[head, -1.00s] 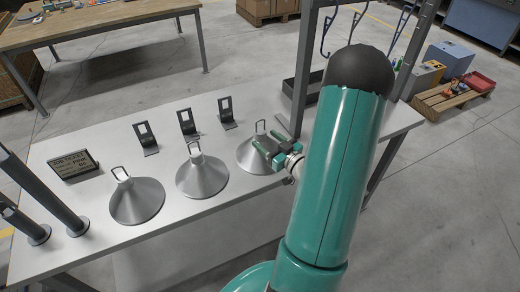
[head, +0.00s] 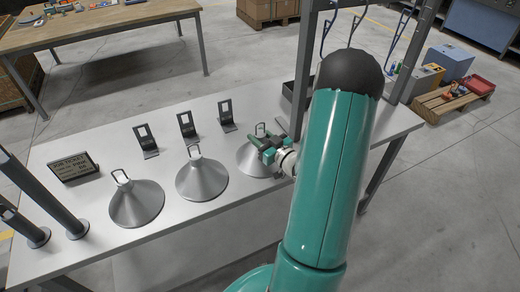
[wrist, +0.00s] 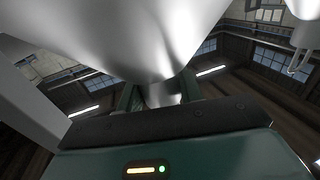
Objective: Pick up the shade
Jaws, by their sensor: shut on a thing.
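Three grey metal cone shades with wire loops on top stand in a row on the grey table (head: 90,238): a left shade (head: 137,205), a middle shade (head: 203,181) and a right shade (head: 252,163). My gripper (head: 264,146) is shut on the right shade at its narrow neck, just below the loop. In the wrist view the held shade (wrist: 130,38) widens across the top of the picture, with its neck between my two fingers (wrist: 160,94). The shade still looks to be on the tabletop. My gripper and arm hide part of its right side.
Three dark upright brackets (head: 187,124) stand behind the shades. A frame post (head: 302,75) with blue hooks (head: 328,32) rises at the right. Bare tabletop lies in front of the brackets.

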